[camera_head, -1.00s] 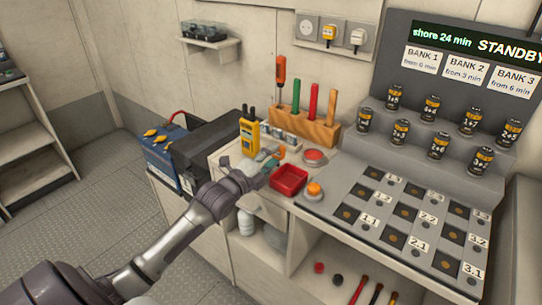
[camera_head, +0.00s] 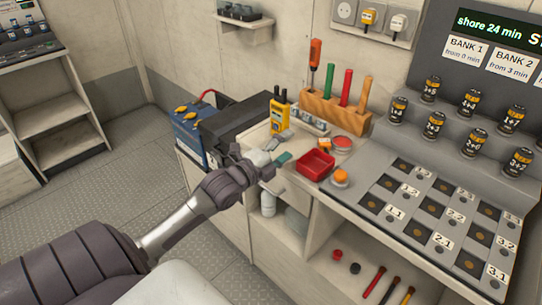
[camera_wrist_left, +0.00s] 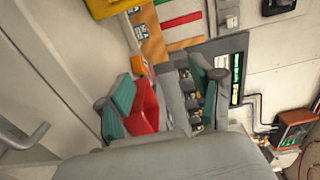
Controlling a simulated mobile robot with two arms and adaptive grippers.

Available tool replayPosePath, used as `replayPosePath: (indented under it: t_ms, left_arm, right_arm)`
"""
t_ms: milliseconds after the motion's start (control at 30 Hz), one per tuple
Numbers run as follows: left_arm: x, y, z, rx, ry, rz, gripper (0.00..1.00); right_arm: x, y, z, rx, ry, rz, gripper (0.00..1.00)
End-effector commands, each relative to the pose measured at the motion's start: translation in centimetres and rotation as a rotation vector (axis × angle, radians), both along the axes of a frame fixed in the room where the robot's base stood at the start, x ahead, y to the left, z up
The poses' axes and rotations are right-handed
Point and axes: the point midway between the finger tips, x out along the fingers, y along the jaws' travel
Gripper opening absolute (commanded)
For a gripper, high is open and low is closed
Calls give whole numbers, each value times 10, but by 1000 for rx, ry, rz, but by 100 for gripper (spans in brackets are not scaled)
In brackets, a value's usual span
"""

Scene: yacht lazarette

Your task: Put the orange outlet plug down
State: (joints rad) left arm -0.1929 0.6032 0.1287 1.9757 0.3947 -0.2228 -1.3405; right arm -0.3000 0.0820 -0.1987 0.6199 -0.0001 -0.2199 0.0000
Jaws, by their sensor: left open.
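The orange outlet plug (camera_head: 323,145) is small and sits on the worktop between the tool block and the red tray, beside a round red-topped tin. An orange piece that looks like it shows in the left wrist view (camera_wrist_left: 139,65). My left gripper (camera_head: 277,160) is open, with teal finger pads, at the worktop's front-left part. It is left of the red tray (camera_head: 316,166) and apart from the plug. In the left wrist view its two fingers (camera_wrist_left: 160,95) are spread with nothing held; the red tray shows behind the gap. My right gripper is out of view.
A yellow meter (camera_head: 280,111) and a wooden tool block (camera_head: 335,113) stand behind. The red-topped tin (camera_head: 342,143) and an orange button (camera_head: 340,178) flank the tray. Labelled battery cells stand on the right rack above a slotted panel (camera_head: 440,215). Open shelves are below.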

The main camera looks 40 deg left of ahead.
Motion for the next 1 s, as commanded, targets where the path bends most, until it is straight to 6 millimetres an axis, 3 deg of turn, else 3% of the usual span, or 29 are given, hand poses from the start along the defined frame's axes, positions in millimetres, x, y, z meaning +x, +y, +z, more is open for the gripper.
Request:
replayPosePath:
  t_ms: [200,400,1000]
  left_arm:
    - [-41,3,-1,0,2,-1,66]
    - [-58,5,0,1,-1,0,66]
    - [-60,5,1,0,-2,0,66]
  right_arm:
    - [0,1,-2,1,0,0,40]
    - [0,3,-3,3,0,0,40]
    - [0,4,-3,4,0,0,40]
